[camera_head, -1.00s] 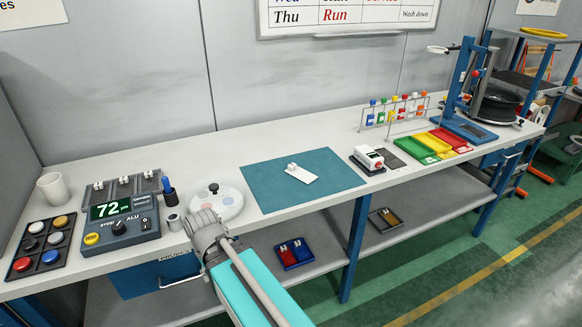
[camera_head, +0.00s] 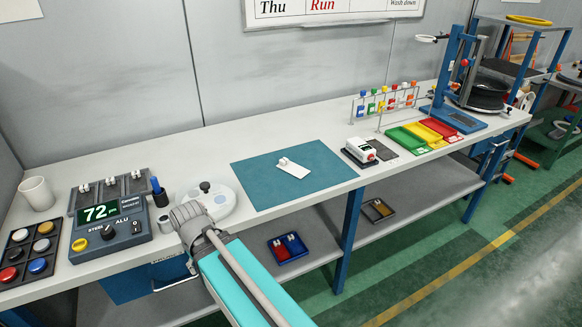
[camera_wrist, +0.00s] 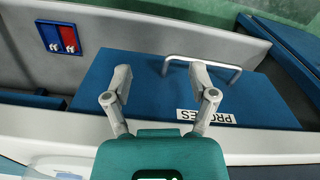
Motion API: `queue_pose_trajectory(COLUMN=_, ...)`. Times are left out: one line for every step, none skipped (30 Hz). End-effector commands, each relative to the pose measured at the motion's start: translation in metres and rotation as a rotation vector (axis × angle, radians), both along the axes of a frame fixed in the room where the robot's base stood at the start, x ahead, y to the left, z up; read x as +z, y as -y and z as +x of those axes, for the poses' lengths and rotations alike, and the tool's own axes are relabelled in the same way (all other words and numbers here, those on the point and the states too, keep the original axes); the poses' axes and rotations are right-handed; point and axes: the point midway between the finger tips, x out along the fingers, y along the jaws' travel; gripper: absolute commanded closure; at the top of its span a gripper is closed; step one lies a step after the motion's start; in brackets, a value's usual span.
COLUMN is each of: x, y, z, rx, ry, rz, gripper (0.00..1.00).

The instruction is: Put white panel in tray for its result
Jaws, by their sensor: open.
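The white panel (camera_head: 294,168), a small flat plate with a white fitting near its left end, lies on the teal mat (camera_head: 262,191) in the middle of the bench. Three open trays stand side by side further right: green (camera_head: 406,141), yellow (camera_head: 424,133) and red (camera_head: 439,128). My gripper (camera_wrist: 160,78) is open and empty in the wrist view, its two fingers apart over the blue drawer front below the bench edge. In the head view only my arm shows at the front edge, left of the mat. The fingers are hidden there.
A white-and-red device (camera_head: 361,151) stands between mat and trays. A round white dish (camera_head: 216,208) and a gauge unit reading 72 (camera_head: 107,218) are left of the mat. A rack of coloured tags (camera_head: 384,103) stands behind the trays. The bench behind the mat is clear.

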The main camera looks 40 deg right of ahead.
Motion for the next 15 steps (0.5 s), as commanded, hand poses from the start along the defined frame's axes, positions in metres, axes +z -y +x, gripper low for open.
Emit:
queue_pose_trajectory(x=0.007, y=0.001, z=0.001, rx=0.003, ry=0.002, rz=-0.001, gripper=0.26)
queue_pose_trajectory(x=0.011, y=0.001, z=0.002, rx=0.005, ry=0.004, rz=-0.002, gripper=0.26)
queue_pose_trajectory(x=0.015, y=0.002, z=0.004, rx=0.008, ry=0.006, rz=-0.003, gripper=0.26)
queue_pose_trajectory(x=0.020, y=0.002, z=0.005, rx=0.011, ry=0.008, rz=-0.004, gripper=0.26)
queue_pose_trajectory(x=0.024, y=0.003, z=0.006, rx=0.014, ry=0.010, rz=-0.005, gripper=0.26)
queue_pose_trajectory(x=0.030, y=0.004, z=0.008, rx=0.019, ry=0.013, rz=-0.007, gripper=0.26)
queue_pose_trajectory(x=0.036, y=0.005, z=0.009, rx=0.025, ry=0.015, rz=-0.008, gripper=0.26)
queue_pose_trajectory(x=0.041, y=0.006, z=0.011, rx=0.030, ry=0.018, rz=-0.010, gripper=0.26)
queue_pose_trajectory(x=0.048, y=0.007, z=0.013, rx=0.038, ry=0.021, rz=-0.012, gripper=0.26)
queue_pose_trajectory(x=0.054, y=0.008, z=0.015, rx=0.048, ry=0.024, rz=-0.015, gripper=0.26)
queue_pose_trajectory(x=0.059, y=0.009, z=0.017, rx=0.057, ry=0.027, rz=-0.017, gripper=0.26)
queue_pose_trajectory(x=0.066, y=0.011, z=0.020, rx=0.069, ry=0.032, rz=-0.021, gripper=0.26)
queue_pose_trajectory(x=0.071, y=0.013, z=0.023, rx=0.078, ry=0.036, rz=-0.025, gripper=0.26)
queue_pose_trajectory(x=0.076, y=0.015, z=0.025, rx=0.090, ry=0.039, rz=-0.029, gripper=0.26)
queue_pose_trajectory(x=0.083, y=0.018, z=0.028, rx=0.105, ry=0.043, rz=-0.036, gripper=0.26)
